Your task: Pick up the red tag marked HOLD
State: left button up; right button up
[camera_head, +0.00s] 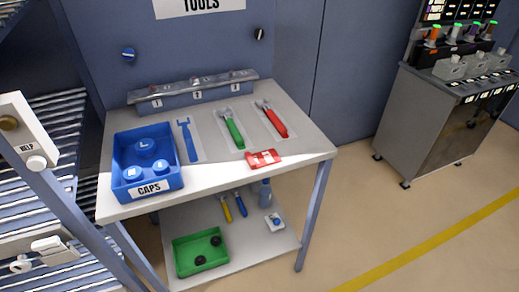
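A small red tag (263,159) with white marking lies flat on the table top, close to its front edge. It is just below the red-handled and green-handled tools. The lettering is too small to read. Neither of my grippers shows in the head view.
The table (305,146) also holds a blue CAPS bin (122,183) with blue caps, a blue wrench (188,139), green-handled pliers (232,129) and a red-handled tool (272,119). A green bin (186,266) sits on the lower shelf. Slatted racking stands at left, a grey cabinet (432,120) at right. Floor between is clear.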

aim_at(267, 157)
jog(key=i+l+u, duration=0.1)
jog(key=u, duration=0.3)
jog(key=i+l+u, duration=0.1)
jog(key=l+u, duration=0.2)
jog(key=u, duration=0.15)
jog(key=l+u, duration=0.25)
jog(key=u, duration=0.15)
jog(key=l+u, duration=0.25)
jog(key=u, duration=0.15)
